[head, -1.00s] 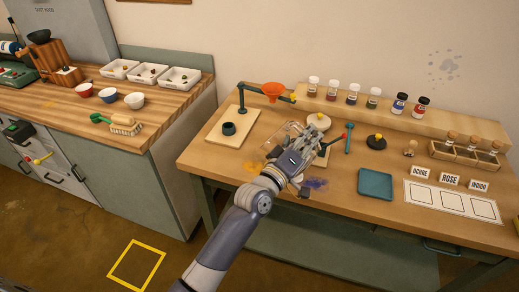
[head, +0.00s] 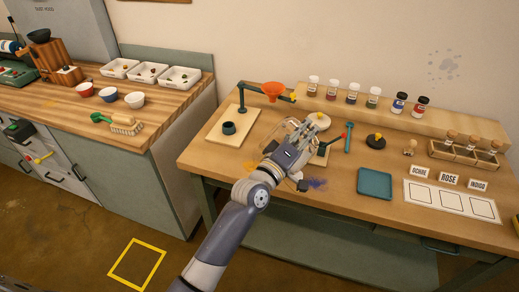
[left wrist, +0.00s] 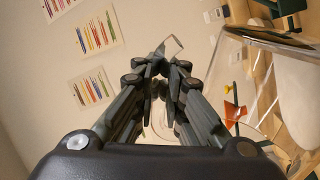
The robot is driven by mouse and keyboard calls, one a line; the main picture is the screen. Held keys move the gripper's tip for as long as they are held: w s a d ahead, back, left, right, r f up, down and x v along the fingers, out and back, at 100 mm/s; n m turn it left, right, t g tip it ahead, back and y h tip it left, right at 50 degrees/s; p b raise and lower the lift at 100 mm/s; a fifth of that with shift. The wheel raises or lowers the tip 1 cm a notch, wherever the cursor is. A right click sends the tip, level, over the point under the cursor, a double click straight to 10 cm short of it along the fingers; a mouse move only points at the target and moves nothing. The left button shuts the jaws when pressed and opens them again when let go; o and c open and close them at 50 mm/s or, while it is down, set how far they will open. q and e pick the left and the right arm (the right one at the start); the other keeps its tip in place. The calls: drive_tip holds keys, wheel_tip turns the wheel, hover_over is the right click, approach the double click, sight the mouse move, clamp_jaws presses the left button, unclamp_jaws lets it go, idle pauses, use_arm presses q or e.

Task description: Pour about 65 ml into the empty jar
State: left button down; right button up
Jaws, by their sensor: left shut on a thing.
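My left gripper (head: 297,142) is over the middle of the right-hand table. It also shows in the left wrist view (left wrist: 163,66), where its fingers close on a thin clear glass part, likely a handle. A clear glass vessel (head: 296,126) shows faintly beside the fingers in the head view; its large curved rim (left wrist: 262,40) is at the right of the wrist view. Its level and contents cannot be told. I cannot pick out the empty jar with certainty. My right gripper is not in view.
An orange funnel (head: 272,89) on a stand is left of my gripper, with a dark cup (head: 228,128) on its board. Several pigment jars (head: 352,92) line the back shelf. A teal tray (head: 375,184) and white card (head: 452,200) lie to the right.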

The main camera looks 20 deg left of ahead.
sight(316, 145)
use_arm(q)
drive_tip(key=shift+w+a+r+n+p, duration=0.1)
drive_tip(key=shift+a+r+n+p, duration=0.05)
drive_tip(key=shift+a+r+n, duration=0.3)
drive_tip(key=shift+w+a+r+n+p, duration=0.15)
drive_tip(key=shift+a+r+n, duration=0.15)
drive_tip(key=shift+r, duration=0.25)
idle(1.0)
drive_tip(key=shift+w+a+r+n+t+y+p, duration=0.15)
drive_tip(key=shift+a+r+n+t+y+p, duration=0.2)
drive_tip(key=shift+a+n, duration=0.25)
idle(1.5)
drive_tip(key=shift+d, duration=0.1)
drive_tip(key=d+f+m+b, duration=0.1)
drive_tip(key=d+f+m, duration=0.1)
drive_tip(key=s+d+f+m+h+b, duration=0.1)
drive_tip(key=d+f+m, duration=0.1)
drive_tip(key=shift+s+f, duration=0.1)
drive_tip(key=shift+s, duration=0.1)
drive_tip(key=shift+d+r, duration=0.1)
drive_tip(key=shift+r, duration=0.1)
drive_tip(key=shift+s+d+f+m+g+b, duration=0.1)
drive_tip(key=shift+d+f+m+g+b, duration=0.15)
drive_tip(key=shift+f+m, duration=0.3)
drive_tip(key=shift+s+d+f+m+g+b, duration=0.1)
drive_tip(key=shift+d+f+m+g, duration=0.25)
drive_tip(key=shift+f, duration=0.25)
drive_tip(key=shift+f, duration=0.1)
idle(0.4)
